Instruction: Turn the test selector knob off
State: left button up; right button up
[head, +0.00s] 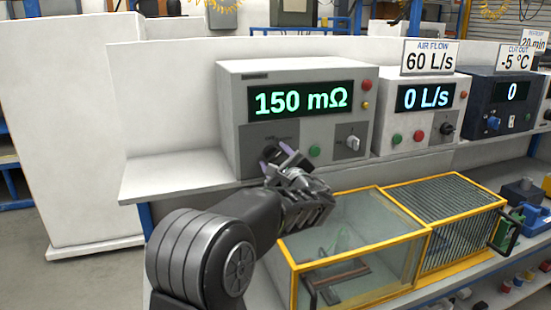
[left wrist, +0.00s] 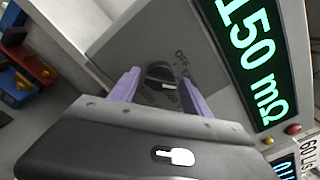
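The 150 mΩ tester (head: 235,130) is a light grey box on the shelf. Its dark selector knob (head: 269,153) sits on a grey plate at the lower left of its front, partly hidden by my left gripper (head: 277,160) in the head view. In the left wrist view the knob (left wrist: 160,76) shows between the two purple fingers of my left gripper (left wrist: 160,90), with a gap on each side. These fingers are open and close to the plate. Lettering beside the knob includes "OFF"; the rest is hard to read. My right gripper is not in view.
A green button (head: 315,151) and a lighter knob (head: 351,142) are right of the selector. An air flow unit (head: 382,118) and a dark unit (head: 480,95) stand farther right. A yellow-framed glass case (head: 350,255) lies below the shelf, near my left arm.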

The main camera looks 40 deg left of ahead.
pick_arm(q)
jog(key=c, duration=1.2)
jog(key=shift+o, duration=0.2)
jog(key=shift+f+b, duration=0.15)
jog(key=shift+b, duration=0.5)
jog(key=n+b, duration=0.9)
jog(key=b, duration=0.6)
jog(key=shift+f+b, duration=0.1)
jog(key=shift+b, duration=0.2)
jog(key=shift+r+n+b, duration=0.25)
jog(key=shift+n+b, duration=0.35)
jog(key=shift+b, duration=0.05)
jog(key=o, duration=1.4)
jog(key=shift+r, duration=0.1)
jog(key=shift+c, duration=0.2)
